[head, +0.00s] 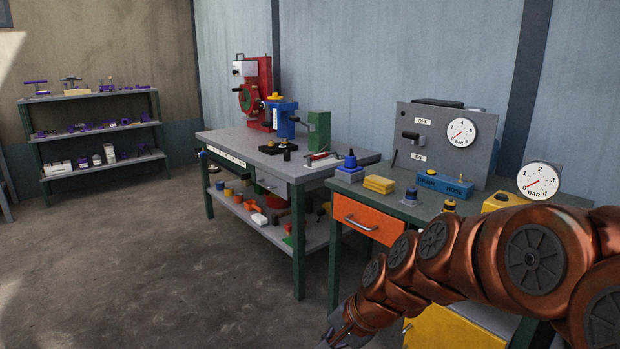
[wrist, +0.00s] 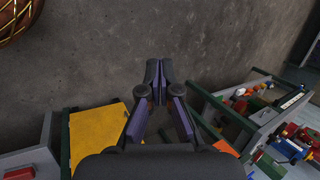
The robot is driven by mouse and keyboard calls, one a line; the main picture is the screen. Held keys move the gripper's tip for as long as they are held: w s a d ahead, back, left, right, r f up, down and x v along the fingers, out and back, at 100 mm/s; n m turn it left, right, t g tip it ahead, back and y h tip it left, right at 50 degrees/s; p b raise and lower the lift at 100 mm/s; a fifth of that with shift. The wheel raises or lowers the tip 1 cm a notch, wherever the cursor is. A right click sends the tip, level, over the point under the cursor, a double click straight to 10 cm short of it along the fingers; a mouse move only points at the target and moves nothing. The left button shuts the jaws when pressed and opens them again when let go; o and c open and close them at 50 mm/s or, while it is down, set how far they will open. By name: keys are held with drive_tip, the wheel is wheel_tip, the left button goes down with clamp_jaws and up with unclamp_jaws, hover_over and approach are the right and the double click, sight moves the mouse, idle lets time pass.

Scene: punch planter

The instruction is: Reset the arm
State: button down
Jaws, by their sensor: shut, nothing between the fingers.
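My gripper (wrist: 157,72) shows in the wrist view with its two dark fingers together and nothing between them. It hangs in free air over the grey floor. In the head view my copper-coloured arm reaches from the right edge down to the bottom middle, in front of the near workbench (head: 467,221). Only part of the gripper shows there, at the bottom edge of the picture.
The near bench has an orange drawer (head: 367,218), a yellow door (head: 452,330) and a gauge panel (head: 435,138). A second bench (head: 240,141) with red and blue machines stands behind. A shelf (head: 97,95) stands far left. The floor (head: 150,255) at left is clear.

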drive_tip(key=s+d+f+n+g+h, duration=0.1)
drive_tip(key=s+d+n+g+h, duration=0.15)
drive_tip(key=s+d, duration=0.4)
drive_tip(key=s+d+n+g+h, duration=0.1)
drive_tip(key=s+d+n, duration=0.25)
drive_tip(key=s, duration=0.65)
drive_tip(key=s+d+f+n+g+h, duration=0.1)
drive_tip(key=s+d+n+g+h, duration=0.1)
drive_tip(key=s+d, duration=0.45)
wheel_tip(320, 180, up, 25)
drive_tip(key=s+a+p, duration=0.1)
drive_tip(key=s+p, duration=0.1)
drive_tip(key=p, duration=2.2)
drive_tip(key=shift+s+a+f+t, duration=0.2)
drive_tip(key=shift+s+t, duration=0.1)
drive_tip(key=shift+t, duration=0.15)
